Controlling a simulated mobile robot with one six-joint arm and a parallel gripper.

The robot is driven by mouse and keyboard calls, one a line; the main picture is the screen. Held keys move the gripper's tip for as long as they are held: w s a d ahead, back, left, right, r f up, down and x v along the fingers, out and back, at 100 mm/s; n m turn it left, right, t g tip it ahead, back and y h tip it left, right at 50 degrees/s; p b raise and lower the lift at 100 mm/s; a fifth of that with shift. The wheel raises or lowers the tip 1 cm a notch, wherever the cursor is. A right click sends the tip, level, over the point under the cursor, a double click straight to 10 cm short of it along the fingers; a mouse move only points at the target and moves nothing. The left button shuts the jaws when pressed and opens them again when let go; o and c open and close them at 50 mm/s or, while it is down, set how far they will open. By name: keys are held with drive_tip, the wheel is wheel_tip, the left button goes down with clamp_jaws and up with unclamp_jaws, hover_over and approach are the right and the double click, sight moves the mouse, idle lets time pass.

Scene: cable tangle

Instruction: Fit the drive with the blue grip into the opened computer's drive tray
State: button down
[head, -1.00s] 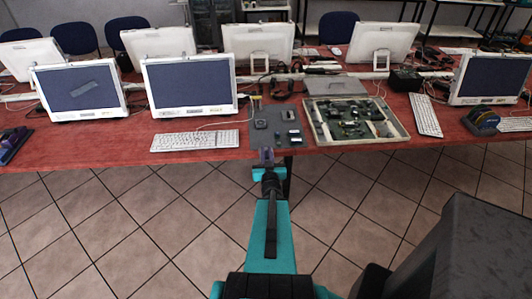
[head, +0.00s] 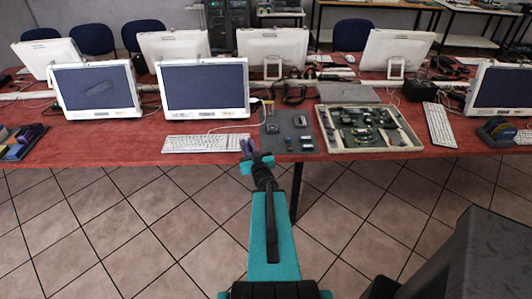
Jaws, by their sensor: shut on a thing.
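The opened computer (head: 417,147) lies flat on the red table, right of centre, a pale shallow case with green boards and dark parts inside. I cannot make out which part is its drive tray. My gripper (head: 250,154) is at the table's front edge, left of the computer and apart from it. It is shut on a small bluish-purple thing, which looks like the drive with the blue grip (head: 247,146). The jaws and arm hide part of it, and it is too small to see well.
A grey mat (head: 299,122) with several small dark parts lies between my gripper and the computer. A white keyboard (head: 205,144) is left, another (head: 440,125) right. Monitors (head: 204,91) stand behind. A bin of coloured things (head: 22,142) is far left. The floor in front is clear.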

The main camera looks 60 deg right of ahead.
drive_tip(key=w+a+r+n+t+y+b, duration=0.15)
drive_tip(key=w+a+r+n+y, duration=0.25)
drive_tip(key=w+a+y, duration=0.55)
drive_tip(key=w+a+r+n+t+y, duration=0.25)
drive_tip(key=w+a+r+n, duration=0.35)
drive_tip(key=a, duration=0.8)
drive_tip(key=a+n+g+y+b, duration=0.1)
drive_tip(key=a+n+g+y, duration=0.3)
drive_tip(key=a, duration=1.1)
drive_tip(key=w+a+f+n+g+y, duration=0.1)
drive_tip(key=a+n+g+y, duration=0.2)
drive_tip(key=a+y, duration=0.6)
drive_tip(key=a+n, duration=0.1)
drive_tip(key=a, duration=0.5)
drive_tip(key=shift+w+n+g+b, duration=0.2)
drive_tip(key=shift+n+g+b, duration=0.1)
drive_tip(key=shift+g+b, duration=0.1)
drive_tip(key=shift+s, duration=0.1)
